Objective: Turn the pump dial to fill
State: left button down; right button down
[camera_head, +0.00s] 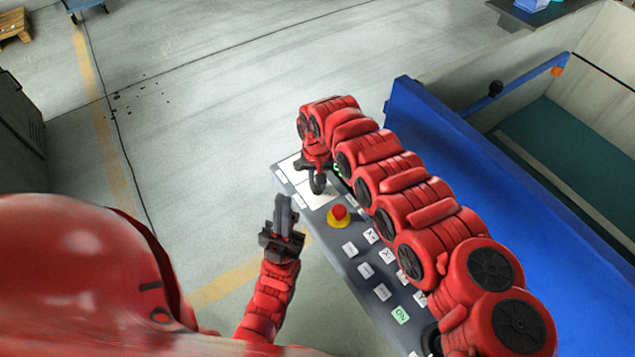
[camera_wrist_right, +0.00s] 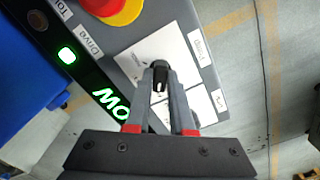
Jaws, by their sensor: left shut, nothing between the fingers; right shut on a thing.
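The pump dial (camera_wrist_right: 160,70) is a small black knob on a white plate (camera_wrist_right: 133,55) near the end of the grey control panel, with a label reading Pump (camera_wrist_right: 199,45) beside it. My right gripper (camera_wrist_right: 160,92) is shut on the dial, one finger on each side. In the head view, the right gripper (camera_head: 318,184) reaches down to the far end of the panel and hides most of the dial. I cannot read which position the dial points to. My left gripper (camera_head: 284,212) is shut and empty, pointing up, to the left of the panel.
A red emergency button on a yellow base (camera_head: 339,215) sits close to the dial. Several white buttons (camera_head: 366,270) and a green ON button (camera_head: 400,315) lie nearer. A blue machine wall (camera_head: 480,200) stands to the right. The floor to the left is open.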

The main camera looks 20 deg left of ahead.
dwell(0.3)
jog(key=c, duration=0.8)
grip_release()
jog(key=shift+r, duration=0.1)
jog(key=shift+w+r, duration=0.15)
jog(key=shift+r, duration=0.2)
notch_tip(320, 180, up, 16)
jog(key=b, duration=0.3)
jog(key=shift+r+b, duration=0.25)
jog(key=shift+b, duration=0.15)
